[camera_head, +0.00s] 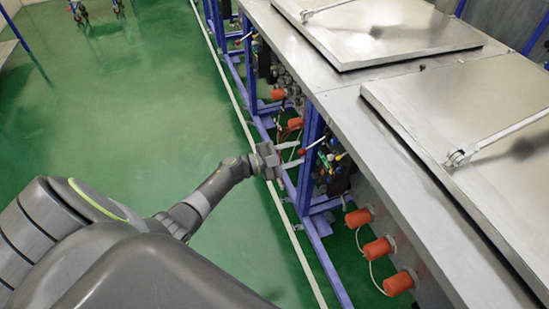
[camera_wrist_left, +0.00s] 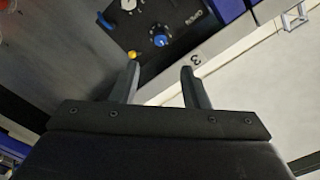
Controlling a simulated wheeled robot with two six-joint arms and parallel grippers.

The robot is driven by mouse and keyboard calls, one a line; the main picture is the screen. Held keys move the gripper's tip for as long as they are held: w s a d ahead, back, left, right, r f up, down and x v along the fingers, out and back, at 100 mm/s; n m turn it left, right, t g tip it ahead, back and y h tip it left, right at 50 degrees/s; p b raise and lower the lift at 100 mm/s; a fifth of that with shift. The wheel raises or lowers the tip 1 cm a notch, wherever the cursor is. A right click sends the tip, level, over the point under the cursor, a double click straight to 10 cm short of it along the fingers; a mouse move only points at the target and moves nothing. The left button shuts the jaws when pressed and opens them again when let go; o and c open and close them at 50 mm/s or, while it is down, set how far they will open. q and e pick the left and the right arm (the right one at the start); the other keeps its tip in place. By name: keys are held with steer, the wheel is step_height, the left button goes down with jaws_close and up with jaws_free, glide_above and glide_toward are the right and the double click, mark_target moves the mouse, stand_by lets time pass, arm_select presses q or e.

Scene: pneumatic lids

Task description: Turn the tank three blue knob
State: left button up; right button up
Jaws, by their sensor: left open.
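In the head view my left gripper (camera_head: 301,153) reaches toward the blue frame below the tank tops. The blue knob cannot be made out there. My right gripper is in neither view.
A small yellow part (camera_wrist_left: 131,54) sits on the panel near the left finger. In the head view, a blue frame (camera_head: 308,160) and several orange caps (camera_head: 376,249) line the tank side. Metal lids (camera_head: 480,130) lie above. The green floor (camera_head: 130,100) at left is open.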

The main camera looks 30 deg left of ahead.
arm_select(q)
steer(key=v, duration=0.6)
steer(key=shift+b, duration=0.35)
steer(key=s+a+f+n+g+y, duration=0.1)
steer(key=s+a+f+n+y, duration=0.1)
steer(key=s+f+n+y, duration=0.45)
steer(key=s+a+f+n+g+y, duration=0.15)
steer(key=s+f, duration=0.25)
steer(key=f, duration=0.6)
steer(key=s+a+f+n+y, duration=0.3)
steer(key=s+f+n, duration=0.15)
steer(key=f, duration=0.45)
steer(key=s+d+f+n+g, duration=0.1)
steer(key=s+f, duration=0.4)
steer(key=s, duration=0.5)
steer(key=s+d+f+n+g, duration=0.2)
steer(key=s+d+f+g, duration=0.2)
steer(key=s, duration=0.7)
steer(key=s+d+f+n+g+y, duration=0.1)
steer(key=s+f+g, duration=0.4)
steer(key=s, duration=0.6)
steer(key=shift+d+f+n, duration=0.35)
steer(key=shift+d+f, duration=0.05)
steer(key=shift+d, duration=0.3)
